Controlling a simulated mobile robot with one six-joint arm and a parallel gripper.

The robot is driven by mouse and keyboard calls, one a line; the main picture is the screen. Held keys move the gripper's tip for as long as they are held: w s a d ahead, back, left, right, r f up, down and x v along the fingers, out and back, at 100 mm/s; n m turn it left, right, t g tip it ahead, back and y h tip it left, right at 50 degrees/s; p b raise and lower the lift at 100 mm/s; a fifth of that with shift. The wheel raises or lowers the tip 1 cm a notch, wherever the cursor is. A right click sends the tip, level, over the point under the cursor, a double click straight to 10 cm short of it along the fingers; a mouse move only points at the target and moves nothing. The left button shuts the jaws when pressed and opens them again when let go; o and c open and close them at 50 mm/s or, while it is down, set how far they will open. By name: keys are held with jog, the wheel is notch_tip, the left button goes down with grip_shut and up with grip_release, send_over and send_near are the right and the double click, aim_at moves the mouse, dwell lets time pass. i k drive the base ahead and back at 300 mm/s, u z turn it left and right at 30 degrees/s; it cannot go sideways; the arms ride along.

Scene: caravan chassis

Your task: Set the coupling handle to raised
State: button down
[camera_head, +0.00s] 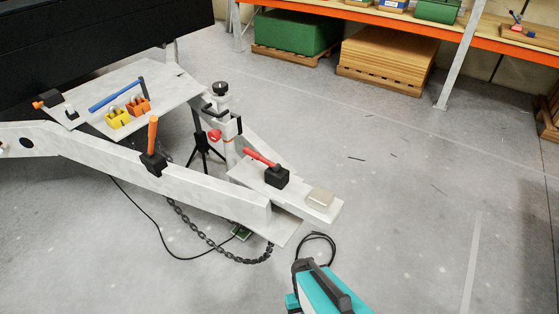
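A red lever (260,157) on a black block (277,177) sits on the pale drawbar near its front end; it looks like the coupling handle. It slopes up from the block towards the upper left, at a low angle. An orange lever (153,132) stands nearly upright on another black block (153,162) on the near rail. A small orange-ended lever (42,103) is at the left of the pale plate.
A teal object with a black handle (328,285) is at the bottom edge, beside a black cable loop (318,246). The jockey stand (221,88) with a red knob (214,135) rises behind the drawbar. A chain (208,237) hangs in front. Floor on the right is clear.

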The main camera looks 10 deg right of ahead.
aim_at(276, 168)
jog(key=k, duration=0.45)
jog(key=u, duration=0.15)
jog(key=i, duration=0.9)
jog(key=z, duration=1.4)
jog(key=k, duration=0.15)
jog(key=u, duration=3.2)
